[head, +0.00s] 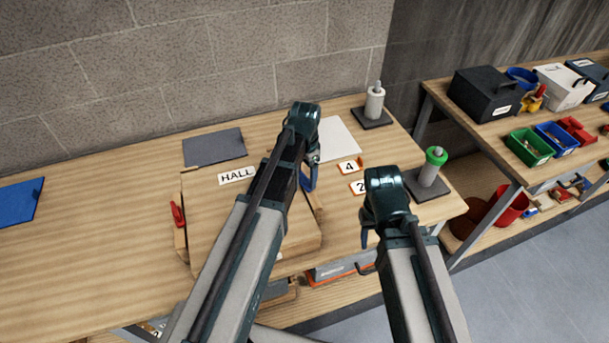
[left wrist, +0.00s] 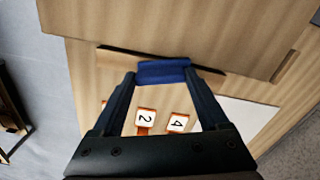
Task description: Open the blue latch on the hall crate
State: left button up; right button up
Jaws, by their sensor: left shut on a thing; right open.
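The hall crate (head: 215,220) is a wooden box with a HALL label (head: 237,175) on its top; my left arm crosses over it. The blue latch (left wrist: 163,72) is on the crate's side, between my left fingertips in the left wrist view. My left gripper (head: 309,180) is shut on it at the crate's right side in the head view, where the latch is mostly hidden. My right gripper (head: 366,238) is open and empty near the table's front edge, right of the crate. A red latch (head: 177,213) is on the crate's left side.
Tiles numbered 4 (head: 349,167) and 2 (head: 358,187) lie right of the crate. A white-capped bottle (head: 374,104) and a green-capped bottle (head: 430,168) stand on dark pads. A grey mat (head: 214,147) lies behind the crate.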

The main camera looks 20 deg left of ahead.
aim_at(306, 176)
pick_arm(q)
jog(key=shift+d+m, duration=0.1)
jog(key=shift+m, duration=0.5)
jog(key=shift+w, duration=0.1)
jog(key=o, duration=1.2)
jog(key=shift+o, duration=0.2)
jog(key=shift+r, duration=0.15)
notch_tip(306, 176, up, 14)
jog(key=p, duration=1.4)
jog(key=shift+f, duration=0.25)
